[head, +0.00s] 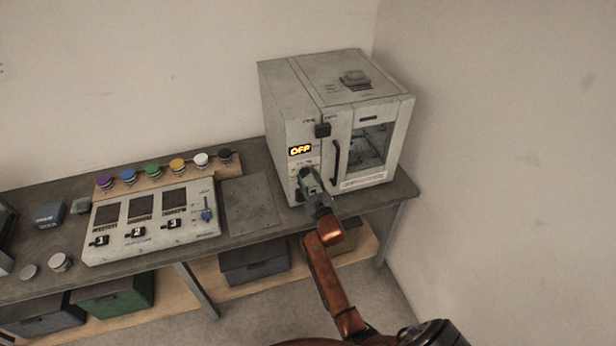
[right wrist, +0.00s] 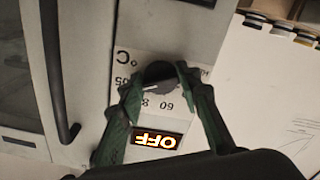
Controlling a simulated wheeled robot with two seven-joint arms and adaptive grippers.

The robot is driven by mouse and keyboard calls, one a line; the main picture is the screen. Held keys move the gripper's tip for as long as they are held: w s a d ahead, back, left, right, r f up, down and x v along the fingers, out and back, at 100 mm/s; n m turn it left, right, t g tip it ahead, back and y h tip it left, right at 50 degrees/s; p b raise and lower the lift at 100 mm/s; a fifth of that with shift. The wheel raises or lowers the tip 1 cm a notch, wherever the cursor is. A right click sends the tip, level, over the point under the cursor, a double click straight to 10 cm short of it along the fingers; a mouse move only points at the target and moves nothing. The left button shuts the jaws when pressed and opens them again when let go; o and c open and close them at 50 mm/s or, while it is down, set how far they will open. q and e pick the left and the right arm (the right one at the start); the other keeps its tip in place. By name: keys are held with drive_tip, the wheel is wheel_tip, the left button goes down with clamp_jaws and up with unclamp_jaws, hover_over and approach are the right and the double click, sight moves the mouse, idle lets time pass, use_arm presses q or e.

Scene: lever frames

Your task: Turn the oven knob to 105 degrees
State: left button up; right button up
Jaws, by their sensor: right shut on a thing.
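The oven (head: 365,115) is a white box at the right end of the bench, with a glass door on its right side. Its display (head: 300,150) reads OFF and also shows upside down in the right wrist view (right wrist: 156,140). The dark round oven knob (right wrist: 160,72) sits beside it on a panel with printed numbers, including 60, and a °C mark. My right gripper (head: 307,180) is at the front panel below the display. In the right wrist view its fingers (right wrist: 160,82) are shut on the knob from both sides. My left gripper is out of view.
The oven door handle (head: 336,160) is close to the right of my gripper. A panel with three dark screens (head: 140,238) and a row of coloured knobs (head: 152,171) stand on the bench to the left. A flat grey plate (head: 250,204) lies between.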

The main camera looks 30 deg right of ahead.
drive_tip(key=shift+f+m, duration=0.15)
drive_tip(key=shift+m, duration=0.45)
drive_tip(key=o, duration=1.2)
drive_tip(key=shift+c, duration=0.2)
drive_tip(key=shift+s, duration=0.1)
drive_tip(key=v, duration=1.1)
drive_tip(key=shift+s+a, duration=0.2)
drive_tip(key=shift+s, duration=0.2)
